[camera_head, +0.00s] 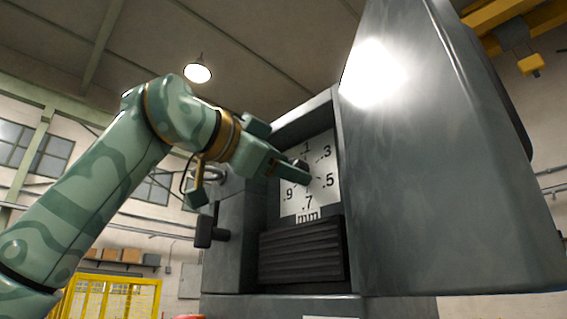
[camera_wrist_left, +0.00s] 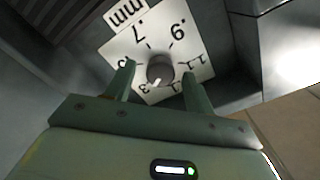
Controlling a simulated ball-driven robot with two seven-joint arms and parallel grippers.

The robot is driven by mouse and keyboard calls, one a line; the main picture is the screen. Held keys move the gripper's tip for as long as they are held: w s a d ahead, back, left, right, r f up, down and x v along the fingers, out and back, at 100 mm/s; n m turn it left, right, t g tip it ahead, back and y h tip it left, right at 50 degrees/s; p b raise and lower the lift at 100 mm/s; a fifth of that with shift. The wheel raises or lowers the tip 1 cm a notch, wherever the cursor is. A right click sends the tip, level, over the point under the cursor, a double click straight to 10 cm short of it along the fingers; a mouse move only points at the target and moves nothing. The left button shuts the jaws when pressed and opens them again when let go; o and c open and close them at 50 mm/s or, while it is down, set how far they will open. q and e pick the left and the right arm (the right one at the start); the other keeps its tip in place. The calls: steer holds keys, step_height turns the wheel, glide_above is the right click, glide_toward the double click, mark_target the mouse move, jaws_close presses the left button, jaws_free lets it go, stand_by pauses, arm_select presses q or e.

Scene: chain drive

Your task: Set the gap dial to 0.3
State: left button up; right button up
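The gap dial is a white panel (camera_head: 322,190) marked .1, .3, .5, .7, .9 and mm, set in a recess of a dark grey machine. It shows upside down in the left wrist view (camera_wrist_left: 118,45). Its dark round knob (camera_wrist_left: 160,69) has a white mark pointing down-left in that view, roughly toward the .3; the exact reading is hard to tell. My left gripper (camera_head: 302,171) reaches the dial from the left. In the wrist view its two fingers stand apart on either side of the knob, with gaps visible. My right gripper is in neither view.
A large grey machine housing (camera_head: 440,170) stands out to the right of the dial. A dark ribbed block (camera_head: 302,257) lies below it, and a black handle (camera_head: 205,232) sticks out at the left. A yellow fence (camera_head: 112,290) stands at lower left.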

arm_select(q)
steer(key=shift+s, duration=0.1)
steer(key=b+v, duration=0.3)
steer(key=v, duration=1.3)
steer(key=shift+a, duration=0.15)
